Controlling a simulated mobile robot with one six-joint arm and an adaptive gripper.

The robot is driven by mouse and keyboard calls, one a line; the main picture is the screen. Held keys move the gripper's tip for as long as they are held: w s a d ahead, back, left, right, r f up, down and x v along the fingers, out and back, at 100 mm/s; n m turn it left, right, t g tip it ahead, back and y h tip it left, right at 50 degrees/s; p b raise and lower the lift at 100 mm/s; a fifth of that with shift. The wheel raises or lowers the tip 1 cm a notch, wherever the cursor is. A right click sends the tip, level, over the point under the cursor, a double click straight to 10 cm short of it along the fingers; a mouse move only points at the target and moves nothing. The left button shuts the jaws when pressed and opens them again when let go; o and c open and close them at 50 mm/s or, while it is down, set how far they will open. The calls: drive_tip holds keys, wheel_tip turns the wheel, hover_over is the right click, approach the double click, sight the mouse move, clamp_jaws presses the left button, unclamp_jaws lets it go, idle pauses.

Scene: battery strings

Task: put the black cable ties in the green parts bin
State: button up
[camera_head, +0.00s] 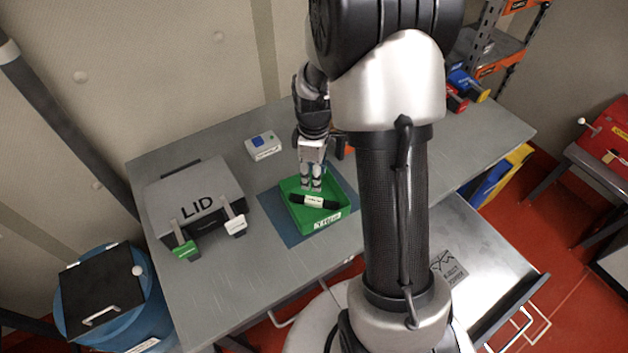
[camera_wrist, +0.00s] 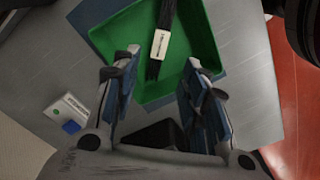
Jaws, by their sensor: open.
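The black cable ties (camera_head: 314,201), a dark bundle with a white label band, lie inside the green parts bin (camera_head: 297,217). In the wrist view the bundle (camera_wrist: 165,22) runs toward the top edge, with its lower end on the bin floor, and the green bin (camera_wrist: 207,50) surrounds it. My gripper (camera_head: 312,187) is above the back part of the bin, pointing down. In the wrist view its two fingers (camera_wrist: 160,75) are spread apart with nothing between them. The upper end of the bundle is cut off by the wrist view's edge.
The bin stands on a blue mat (camera_head: 277,219) on the grey table (camera_head: 180,299). A grey box marked LID (camera_head: 195,190) with two clips is left of it. A small box with a blue button (camera_head: 263,146) stands behind. The table's front left is clear.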

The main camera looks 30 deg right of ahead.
drive_tip(key=s+a+r+m+t, duration=0.1)
drive_tip(key=s+a+r+m, duration=0.15)
drive_tip(key=r, duration=0.45)
drive_tip(key=s+a+r+m+t, duration=0.1)
drive_tip(key=s+a+r, duration=0.25)
drive_tip(key=r, duration=0.35)
drive_tip(key=s+a+r+m+t, duration=0.1)
drive_tip(key=s+a+r+m, duration=0.2)
drive_tip(key=s, duration=0.4)
drive_tip(key=s+a+r+m+t, duration=0.1)
drive_tip(key=s+a+r+m, duration=0.2)
drive_tip(key=s+r, duration=0.2)
drive_tip(key=shift+s+a+t, duration=0.2)
drive_tip(key=shift+s+t, duration=0.1)
drive_tip(key=shift+s, duration=0.55)
